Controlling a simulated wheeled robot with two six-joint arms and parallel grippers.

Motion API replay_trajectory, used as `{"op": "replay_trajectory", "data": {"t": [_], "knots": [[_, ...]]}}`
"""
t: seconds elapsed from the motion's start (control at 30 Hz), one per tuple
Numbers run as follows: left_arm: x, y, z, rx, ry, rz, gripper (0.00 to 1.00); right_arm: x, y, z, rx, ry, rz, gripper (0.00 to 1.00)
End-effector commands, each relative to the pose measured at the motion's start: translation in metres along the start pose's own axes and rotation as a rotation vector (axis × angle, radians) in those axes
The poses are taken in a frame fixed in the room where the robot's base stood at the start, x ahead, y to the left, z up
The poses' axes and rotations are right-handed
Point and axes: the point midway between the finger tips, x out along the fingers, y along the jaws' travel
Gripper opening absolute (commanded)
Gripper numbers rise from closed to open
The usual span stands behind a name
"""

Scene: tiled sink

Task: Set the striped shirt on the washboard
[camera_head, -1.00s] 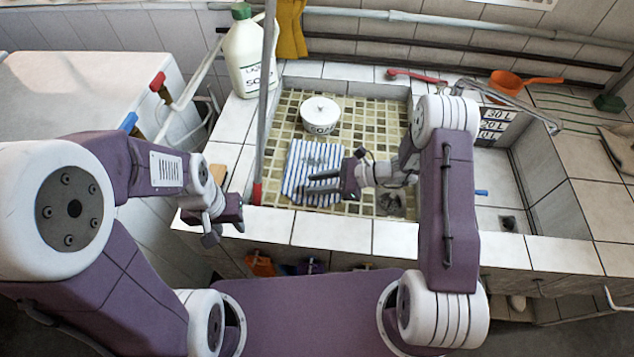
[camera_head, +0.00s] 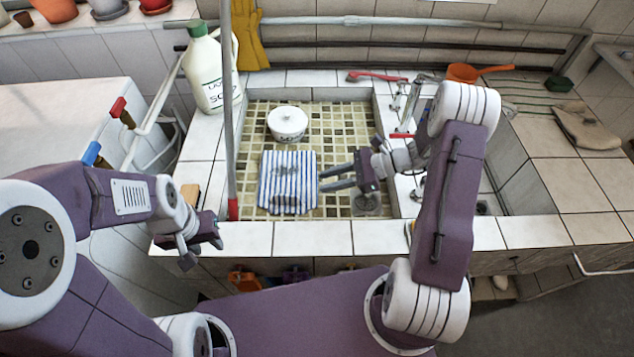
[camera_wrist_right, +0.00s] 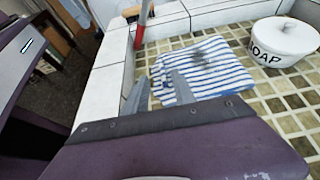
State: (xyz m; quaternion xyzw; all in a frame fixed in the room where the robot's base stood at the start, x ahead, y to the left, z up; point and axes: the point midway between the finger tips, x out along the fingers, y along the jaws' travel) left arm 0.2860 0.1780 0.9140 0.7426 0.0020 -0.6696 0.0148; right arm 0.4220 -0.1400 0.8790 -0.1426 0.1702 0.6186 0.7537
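The blue-and-white striped shirt (camera_head: 272,190) lies folded and flat on the tiled floor of the left basin, with a dark patch on top. It also shows in the right wrist view (camera_wrist_right: 222,75). My right gripper (camera_head: 322,179) is just to the right of the shirt, its fingers apart and pointing at it. In the right wrist view one finger overlaps the shirt's near edge; contact cannot be told. My left gripper (camera_head: 216,232) is outside the basin's front left corner, well apart from the shirt; its finger gap is unclear. I cannot make out a washboard.
A white lidded soap pot (camera_head: 287,124) stands behind the shirt. An upright grey pole with a red foot (camera_head: 233,209) is at the basin's left edge. A soap jug (camera_head: 208,75) stands at the back left corner. The basin has a raised tiled front rim (camera_head: 325,238).

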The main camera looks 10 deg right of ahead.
Motion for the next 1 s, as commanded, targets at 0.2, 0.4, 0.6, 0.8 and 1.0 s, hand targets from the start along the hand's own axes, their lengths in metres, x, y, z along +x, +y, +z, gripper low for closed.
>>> {"op": "replay_trajectory", "data": {"t": [0.2, 0.4, 0.6, 0.8, 1.0], "knots": [[0.0, 0.0, 0.0, 0.0, 0.0, 0.0, 0.36, -0.001, 0.009, 0.002, -0.034, 0.034, 0.033, 0.31], [0.0, 0.0, 0.0, 0.0, 0.0, 0.0, 0.36, -0.009, 0.094, 0.002, -0.503, 0.402, 0.392, 0.31], [0.0, 0.0, 0.0, 0.0, 0.0, 0.0, 0.36, -0.055, 0.13, -0.005, -1.19, 0.739, 0.738, 0.31], [0.0, 0.0, 0.0, 0.0, 0.0, 0.0, 0.36, -0.071, 0.126, 0.003, -1.571, 0.857, 0.872, 0.31], [0.0, 0.0, 0.0, 0.0, 0.0, 0.0, 0.36, -0.073, 0.125, 0.004, -1.606, 0.867, 0.884, 0.31]]}}
